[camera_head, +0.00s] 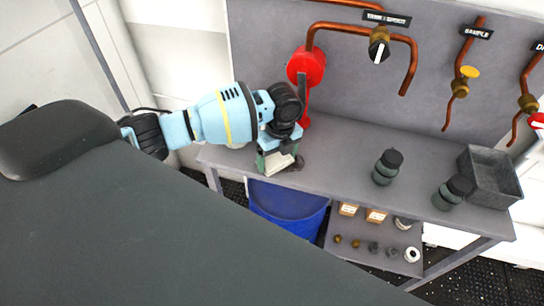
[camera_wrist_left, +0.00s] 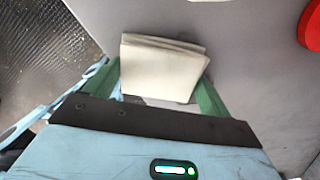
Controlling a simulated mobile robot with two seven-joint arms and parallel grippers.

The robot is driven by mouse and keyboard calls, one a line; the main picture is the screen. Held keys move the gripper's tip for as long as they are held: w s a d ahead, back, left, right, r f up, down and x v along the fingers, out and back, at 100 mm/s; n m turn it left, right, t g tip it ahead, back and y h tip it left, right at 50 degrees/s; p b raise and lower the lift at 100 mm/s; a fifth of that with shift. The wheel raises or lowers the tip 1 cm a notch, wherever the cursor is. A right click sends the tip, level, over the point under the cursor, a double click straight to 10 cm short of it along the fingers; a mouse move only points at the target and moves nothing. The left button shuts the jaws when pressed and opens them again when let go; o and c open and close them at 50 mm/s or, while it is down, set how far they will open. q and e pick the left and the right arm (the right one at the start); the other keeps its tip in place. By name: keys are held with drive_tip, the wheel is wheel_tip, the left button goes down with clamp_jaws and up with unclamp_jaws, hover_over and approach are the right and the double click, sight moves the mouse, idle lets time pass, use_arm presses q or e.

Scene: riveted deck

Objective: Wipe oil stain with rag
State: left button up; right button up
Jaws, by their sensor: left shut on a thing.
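My left gripper (camera_head: 278,162) is shut on a folded cream rag (camera_head: 277,166), low over the grey bench top near its left front part. In the left wrist view the rag (camera_wrist_left: 162,68) sits between the two green fingers of the left gripper (camera_wrist_left: 160,85). A dark oil stain (camera_head: 297,164) shows on the bench top just right of the rag. The rag and gripper hide whatever lies beneath them. Whether the rag touches the bench I cannot tell. My right gripper is in neither view.
A red round fitting (camera_head: 306,66) and copper pipes stand behind the gripper. Two dark bottles (camera_head: 385,168) (camera_head: 453,192) and a grey bin (camera_head: 489,177) are at the right of the bench (camera_head: 335,160). A blue drum (camera_head: 288,207) and a lower shelf with small parts (camera_head: 375,245) are below.

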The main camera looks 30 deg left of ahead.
use_arm(q)
drive_tip(key=shift+w+d+r+m+t+h, duration=0.15)
drive_tip(key=shift+w+d+r, duration=0.1)
drive_tip(key=shift+r, duration=0.2)
drive_tip(key=shift+w+d+r+m+t+h, duration=0.1)
drive_tip(key=shift+w+r, duration=0.2)
drive_tip(key=shift+r, duration=0.15)
drive_tip(key=shift+w+d+r+m+t+h, duration=0.15)
drive_tip(key=shift+w+d+r, duration=0.1)
drive_tip(key=shift+r, duration=0.2)
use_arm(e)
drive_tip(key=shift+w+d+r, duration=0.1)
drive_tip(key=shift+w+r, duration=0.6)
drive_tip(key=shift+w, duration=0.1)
use_arm(q)
drive_tip(key=shift+a, duration=0.15)
drive_tip(key=shift+s+a+r+p, duration=0.2)
drive_tip(key=shift+s+a+p, duration=0.15)
drive_tip(key=shift+a, duration=0.3)
drive_tip(key=shift+a+f, duration=0.15)
drive_tip(key=shift+a, duration=0.35)
drive_tip(key=shift+a+f, duration=0.3)
drive_tip(key=shift+a, duration=0.25)
drive_tip(key=shift+s+a+f, duration=0.15)
drive_tip(key=shift+s, duration=0.15)
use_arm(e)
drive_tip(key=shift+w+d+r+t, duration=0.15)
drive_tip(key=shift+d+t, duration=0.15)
